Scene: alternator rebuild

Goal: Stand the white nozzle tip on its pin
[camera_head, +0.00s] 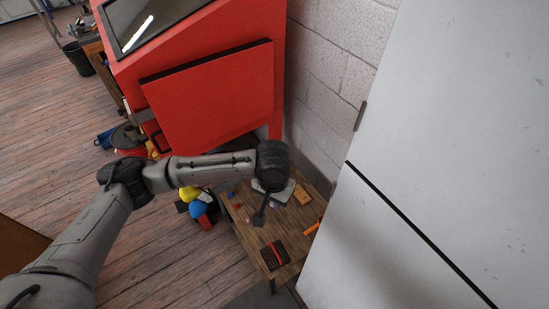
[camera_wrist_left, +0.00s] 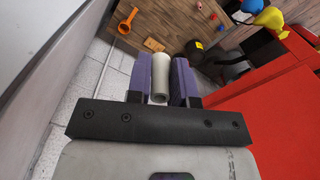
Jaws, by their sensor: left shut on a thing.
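My left gripper (camera_wrist_left: 160,80) has its two purple fingers shut on a white nozzle tip (camera_wrist_left: 158,72), a pale cylinder seen nearly end-on between them in the left wrist view. In the head view the left gripper (camera_head: 259,217) is a small dark shape above the low wooden table (camera_head: 248,232), and the nozzle tip cannot be made out there. I cannot pick out the pin in either view. My right gripper is not in view.
On the table are a black and red tray (camera_head: 274,255), an orange item (camera_head: 314,228) and a wooden block (camera_head: 302,195). A red cabinet (camera_head: 215,95), a block wall (camera_head: 325,90) and a white cabinet (camera_head: 440,150) enclose it.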

